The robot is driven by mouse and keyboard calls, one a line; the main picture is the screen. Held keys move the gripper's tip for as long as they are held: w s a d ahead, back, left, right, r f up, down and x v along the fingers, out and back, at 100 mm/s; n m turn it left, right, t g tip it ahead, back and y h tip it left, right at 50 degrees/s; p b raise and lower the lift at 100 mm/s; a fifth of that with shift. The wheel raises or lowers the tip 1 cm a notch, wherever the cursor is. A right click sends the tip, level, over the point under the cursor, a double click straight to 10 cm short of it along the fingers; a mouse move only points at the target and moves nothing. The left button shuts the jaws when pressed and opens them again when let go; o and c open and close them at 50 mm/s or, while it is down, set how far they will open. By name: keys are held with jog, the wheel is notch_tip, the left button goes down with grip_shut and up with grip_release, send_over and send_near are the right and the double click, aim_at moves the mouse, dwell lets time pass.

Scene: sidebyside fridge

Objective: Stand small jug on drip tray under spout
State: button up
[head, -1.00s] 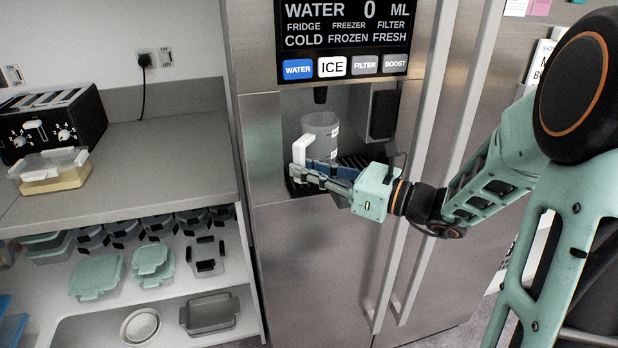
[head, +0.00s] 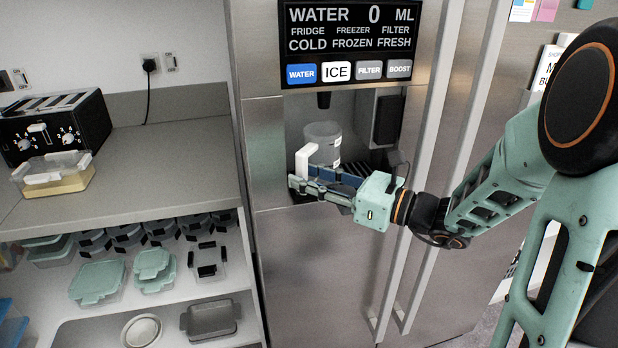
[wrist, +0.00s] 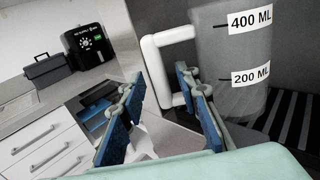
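The small jug (head: 323,133) is a clear grey cup with a white handle (head: 305,160). It stands upright in the fridge's dispenser recess, below the dark spout (head: 323,100). In the wrist view the jug (wrist: 238,60) shows 400 ML and 200 ML labels and stands at the slotted dark drip tray (wrist: 296,122); its base is partly hidden by a finger. My gripper (head: 306,180) is in front of and below the handle. In the wrist view its blue-padded fingers (wrist: 158,84) are spread apart, with nothing gripped; the handle shows beyond them.
The dispenser panel (head: 348,45) is above the recess. Long fridge door handles (head: 432,150) stand right of it, near my arm. On the left counter are a toaster (head: 50,125) and a lidded container (head: 52,173). The space before the lower fridge door is clear.

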jog(key=v, duration=1.2)
